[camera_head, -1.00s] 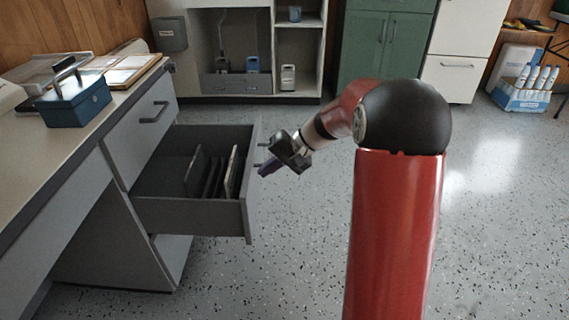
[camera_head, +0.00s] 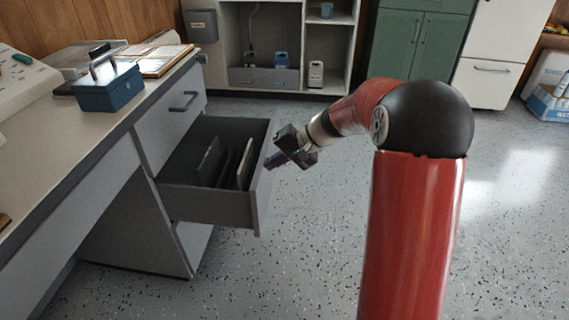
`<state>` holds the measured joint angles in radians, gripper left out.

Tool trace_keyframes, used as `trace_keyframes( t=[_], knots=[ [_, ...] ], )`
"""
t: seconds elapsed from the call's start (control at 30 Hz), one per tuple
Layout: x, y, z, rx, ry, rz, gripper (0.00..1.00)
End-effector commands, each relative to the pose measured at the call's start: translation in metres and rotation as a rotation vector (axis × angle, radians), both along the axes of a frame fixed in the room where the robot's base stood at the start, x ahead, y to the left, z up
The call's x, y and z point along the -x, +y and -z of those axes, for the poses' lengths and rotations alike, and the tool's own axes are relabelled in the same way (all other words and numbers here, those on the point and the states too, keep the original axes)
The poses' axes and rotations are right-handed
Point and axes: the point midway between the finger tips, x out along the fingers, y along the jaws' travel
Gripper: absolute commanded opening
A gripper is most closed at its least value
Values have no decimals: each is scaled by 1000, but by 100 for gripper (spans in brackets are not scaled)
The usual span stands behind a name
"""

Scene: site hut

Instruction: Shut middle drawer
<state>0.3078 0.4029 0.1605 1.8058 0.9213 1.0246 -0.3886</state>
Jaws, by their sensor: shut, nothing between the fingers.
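The middle drawer (camera_head: 207,205) of the grey desk pedestal (camera_head: 135,235) stands open, pulled out to the right. Several dark and pale upright dividers or folders (camera_head: 228,166) stand inside it. My gripper (camera_head: 272,163) is shut and empty. It is at the outer side of the drawer front (camera_head: 263,190), close to its upper part. I cannot tell whether the fingertips touch the front. The drawer's handle is mostly hidden by my gripper.
The top drawer (camera_head: 170,115) above is closed. A blue box with a handle (camera_head: 108,88) and framed papers (camera_head: 150,62) lie on the desktop (camera_head: 60,135). A green cabinet (camera_head: 415,45) stands at the back. The speckled floor (camera_head: 310,230) right of the drawer is clear.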

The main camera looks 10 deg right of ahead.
Motion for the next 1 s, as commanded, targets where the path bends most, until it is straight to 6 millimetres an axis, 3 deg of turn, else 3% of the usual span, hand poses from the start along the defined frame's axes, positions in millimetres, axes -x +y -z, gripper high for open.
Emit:
trace_keyframes(
  t=[1.0],
  knots=[
    [-59, 185, -1, -1, 0, -5, 0]
  ],
)
